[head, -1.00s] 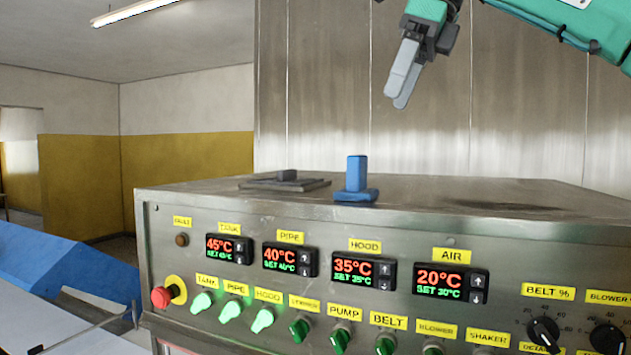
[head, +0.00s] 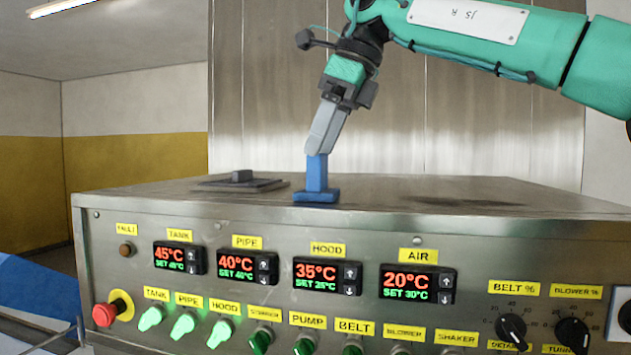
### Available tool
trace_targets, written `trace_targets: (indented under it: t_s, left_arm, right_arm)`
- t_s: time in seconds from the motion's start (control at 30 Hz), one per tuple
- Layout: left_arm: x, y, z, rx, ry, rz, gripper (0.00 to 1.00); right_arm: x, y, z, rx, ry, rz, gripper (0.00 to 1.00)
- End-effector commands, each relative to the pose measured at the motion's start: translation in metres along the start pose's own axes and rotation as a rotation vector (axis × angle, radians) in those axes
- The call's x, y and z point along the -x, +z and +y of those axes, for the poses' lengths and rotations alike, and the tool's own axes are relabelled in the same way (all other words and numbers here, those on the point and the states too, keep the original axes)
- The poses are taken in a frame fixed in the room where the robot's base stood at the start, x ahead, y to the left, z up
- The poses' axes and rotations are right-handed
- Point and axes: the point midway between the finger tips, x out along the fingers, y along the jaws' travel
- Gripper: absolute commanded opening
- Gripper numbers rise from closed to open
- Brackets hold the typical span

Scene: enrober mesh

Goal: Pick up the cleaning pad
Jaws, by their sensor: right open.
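The cleaning pad (head: 316,195) is blue, with a flat base and an upright block handle. It stands on the front part of the steel machine top in the head view. My right gripper (head: 318,150) comes down from above, tilted, with its grey fingers at the top of the handle. The fingers overlap the handle's upper end in the picture. The jaws are open, and I cannot tell whether they touch the handle. The pad's base rests on the surface. My left gripper is not in view.
A dark flat plate with a small block (head: 242,181) lies on the machine top left of the pad. The front panel (head: 230,290) below carries displays, knobs and a red emergency button (head: 104,314). The top right of the pad is clear. A steel wall (head: 450,110) rises behind.

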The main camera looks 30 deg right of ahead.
Motion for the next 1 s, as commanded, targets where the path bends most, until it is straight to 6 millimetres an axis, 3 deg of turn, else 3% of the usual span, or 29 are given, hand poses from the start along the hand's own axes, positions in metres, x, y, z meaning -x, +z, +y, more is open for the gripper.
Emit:
trace_targets:
  t_s: [0.37, 0.67, 0.9, 1.0]
  left_arm:
    - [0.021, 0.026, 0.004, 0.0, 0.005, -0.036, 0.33]
    - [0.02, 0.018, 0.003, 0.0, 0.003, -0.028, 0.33]
    - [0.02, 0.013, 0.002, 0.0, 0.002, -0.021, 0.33]
    - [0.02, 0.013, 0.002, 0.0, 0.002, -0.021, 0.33]
  right_arm:
    - [-0.041, -0.003, -0.003, -0.001, 0.001, 0.002, 0.8]
    - [-0.045, -0.003, -0.003, -0.001, 0.0, 0.0, 0.8]
    - [-0.045, -0.003, -0.003, 0.0, 0.0, 0.0, 0.33]
    - [-0.045, -0.003, -0.003, 0.0, 0.0, 0.0, 0.31]
